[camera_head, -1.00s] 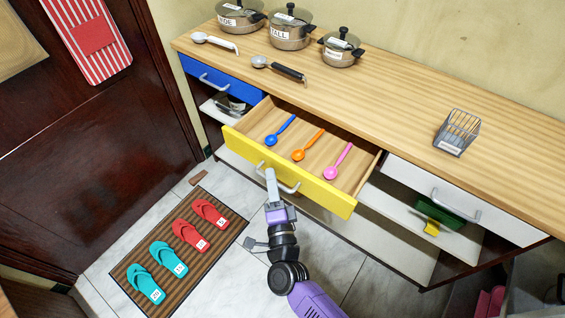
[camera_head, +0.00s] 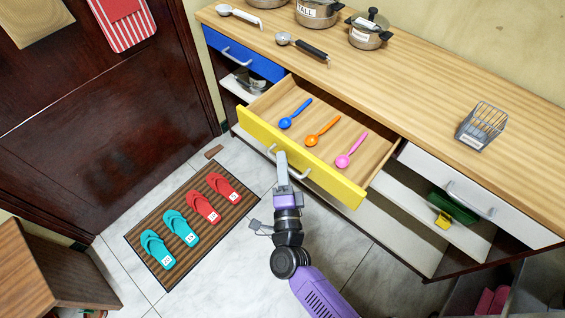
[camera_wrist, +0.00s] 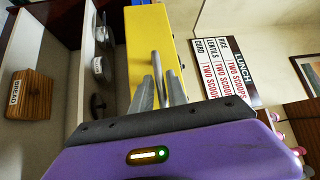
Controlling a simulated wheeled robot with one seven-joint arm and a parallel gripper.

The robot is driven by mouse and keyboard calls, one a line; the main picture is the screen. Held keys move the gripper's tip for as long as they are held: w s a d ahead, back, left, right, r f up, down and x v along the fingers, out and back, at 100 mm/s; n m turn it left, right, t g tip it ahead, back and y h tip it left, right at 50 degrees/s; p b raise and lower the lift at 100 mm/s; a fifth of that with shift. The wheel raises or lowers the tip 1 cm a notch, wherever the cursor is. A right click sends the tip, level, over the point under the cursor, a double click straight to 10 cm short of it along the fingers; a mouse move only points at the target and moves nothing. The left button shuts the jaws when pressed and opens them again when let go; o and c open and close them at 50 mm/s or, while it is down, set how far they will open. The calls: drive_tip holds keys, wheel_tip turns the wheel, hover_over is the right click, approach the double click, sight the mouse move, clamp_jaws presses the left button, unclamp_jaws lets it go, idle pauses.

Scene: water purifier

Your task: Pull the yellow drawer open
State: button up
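The yellow drawer (camera_head: 300,158) stands well out from the cabinet in the head view. Its silver bar handle (camera_head: 300,174) is on the front. A blue spoon (camera_head: 295,113), an orange spoon (camera_head: 322,131) and a pink spoon (camera_head: 351,150) lie inside. My gripper (camera_head: 282,157) is at the left part of the handle. In the wrist view, my gripper's fingers (camera_wrist: 159,88) are closed in on either side of the handle bar (camera_wrist: 156,65), with the yellow front (camera_wrist: 148,35) behind it.
A blue drawer (camera_head: 243,55) is shut on the left and a white drawer (camera_head: 480,195) is on the right. Pots, scoops and a wire basket (camera_head: 482,127) stand on the counter. A mat (camera_head: 190,272) with slippers lies on the floor. A wooden stand (camera_head: 60,265) is at lower left.

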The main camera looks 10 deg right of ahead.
drive_tip(key=s+a+f, duration=0.1)
drive_tip(key=s, duration=0.6)
drive_tip(key=shift+s, duration=0.35)
wheel_tip(320, 180, up, 6)
drive_tip(key=s+a+n+y, duration=0.2)
drive_tip(key=s+n+y, duration=0.15)
drive_tip(key=n, duration=0.35)
drive_tip(key=s+d+r+n+g+p, duration=0.1)
drive_tip(key=s+d+r+n, duration=0.2)
drive_tip(key=s, duration=0.5)
drive_tip(key=s+d+r+n+g+p, duration=0.1)
drive_tip(key=s+d+r+n, duration=0.3)
drive_tip(key=s, duration=0.5)
drive_tip(key=s+d+r+n+g+p, duration=0.2)
drive_tip(key=s+d+r+n, duration=0.2)
drive_tip(key=s+d+r, duration=0.2)
drive_tip(key=shift+s+d+g+h, duration=0.3)
drive_tip(key=shift+s+d+h, duration=0.05)
drive_tip(key=shift+s, duration=0.85)
idle(2.5)
